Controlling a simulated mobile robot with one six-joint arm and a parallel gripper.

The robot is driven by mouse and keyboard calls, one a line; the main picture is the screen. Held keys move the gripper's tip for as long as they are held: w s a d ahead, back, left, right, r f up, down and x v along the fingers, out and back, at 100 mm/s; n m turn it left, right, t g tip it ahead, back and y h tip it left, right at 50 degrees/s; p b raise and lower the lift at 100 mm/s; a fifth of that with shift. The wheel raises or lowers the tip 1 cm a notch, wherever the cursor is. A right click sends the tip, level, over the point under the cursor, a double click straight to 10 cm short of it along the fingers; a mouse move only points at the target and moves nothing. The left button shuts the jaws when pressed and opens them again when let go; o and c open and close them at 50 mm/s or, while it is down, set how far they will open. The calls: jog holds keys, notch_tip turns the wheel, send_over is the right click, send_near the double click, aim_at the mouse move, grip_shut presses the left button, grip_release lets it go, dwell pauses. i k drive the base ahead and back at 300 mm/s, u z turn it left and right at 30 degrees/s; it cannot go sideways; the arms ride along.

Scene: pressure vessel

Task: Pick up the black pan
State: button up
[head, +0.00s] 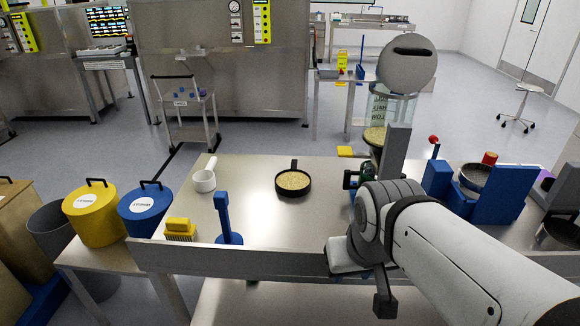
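The black pan (292,195) stands upright on the metal table, left of my arm. It is round, with a short handle pointing to the back, and holds pale grain-like material (293,180). My white arm comes in from the lower right and ends over the table's front edge, to the right of and nearer than the pan. My gripper's fingers cannot be clearly made out; the arm links seem to hide them. Nothing touches the pan, and a clear gap separates it from my arm.
A grey-headed machine (398,140) stands behind my arm. Blue stands (498,195) are at right. The surface around the pan is clear.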

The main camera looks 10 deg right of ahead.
aim_at(292, 182)
jog(key=i, duration=0.85)
jog(key=u, duration=0.05)
